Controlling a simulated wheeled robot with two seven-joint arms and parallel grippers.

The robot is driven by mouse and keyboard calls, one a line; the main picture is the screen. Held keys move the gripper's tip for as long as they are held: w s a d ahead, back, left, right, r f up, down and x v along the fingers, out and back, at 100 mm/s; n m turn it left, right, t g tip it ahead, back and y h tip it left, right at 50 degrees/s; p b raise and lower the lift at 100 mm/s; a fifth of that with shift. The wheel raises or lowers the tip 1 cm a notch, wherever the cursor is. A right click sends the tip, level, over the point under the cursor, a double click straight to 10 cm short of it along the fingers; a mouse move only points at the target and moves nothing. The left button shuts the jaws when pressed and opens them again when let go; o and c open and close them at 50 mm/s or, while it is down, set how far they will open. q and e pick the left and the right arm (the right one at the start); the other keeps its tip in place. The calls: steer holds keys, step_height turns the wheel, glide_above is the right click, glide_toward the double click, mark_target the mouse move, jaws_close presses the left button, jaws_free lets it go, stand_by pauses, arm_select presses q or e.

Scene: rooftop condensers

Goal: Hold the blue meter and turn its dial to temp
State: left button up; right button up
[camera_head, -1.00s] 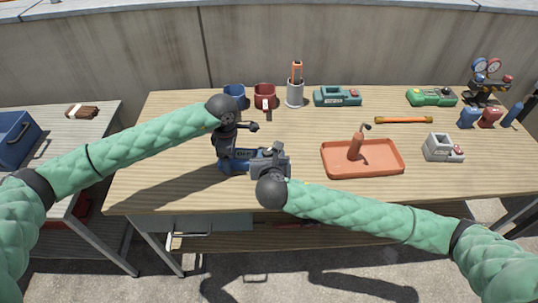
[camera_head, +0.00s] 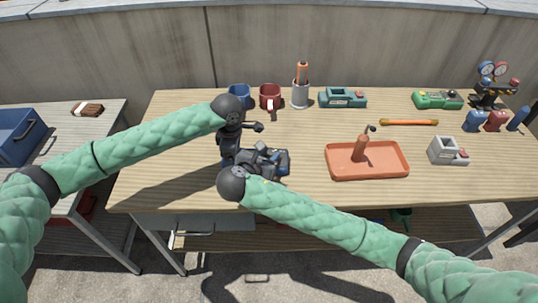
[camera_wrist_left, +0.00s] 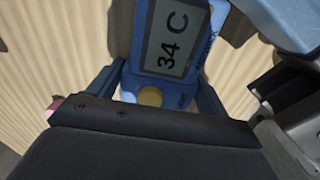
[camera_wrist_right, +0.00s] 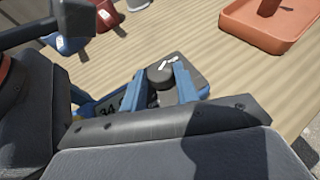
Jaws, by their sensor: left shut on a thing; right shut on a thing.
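The blue meter (camera_head: 283,160) lies on the workbench, mostly covered by my grippers in the head view. In the left wrist view its display (camera_wrist_left: 172,38) reads 34 C. My left gripper (camera_wrist_left: 155,95) is shut on the meter's body, one finger on each side. My right gripper (camera_wrist_right: 166,88) is shut on the dark round dial (camera_wrist_right: 160,74), its fingers on either side. White marks show on the meter's dark face beside the dial. Part of the display also shows in the right wrist view (camera_wrist_right: 108,110). The dial's pointer is hidden.
An orange tray (camera_head: 345,175) holding a brown bottle-like thing (camera_head: 361,150) stands to the right. A grey device (camera_head: 446,151) sits further right. The bench front is clear.

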stand_by(0.3)
steer(key=o, duration=1)
steer(key=shift+c, duration=0.2)
steer(key=shift+s, duration=0.1)
steer(key=v, duration=1.1)
steer(key=shift+s+a, duration=0.2)
steer(key=shift+s, duration=0.15)
steer(key=shift+r, duration=0.15)
arm_select(q)
steer(key=o, duration=1.3)
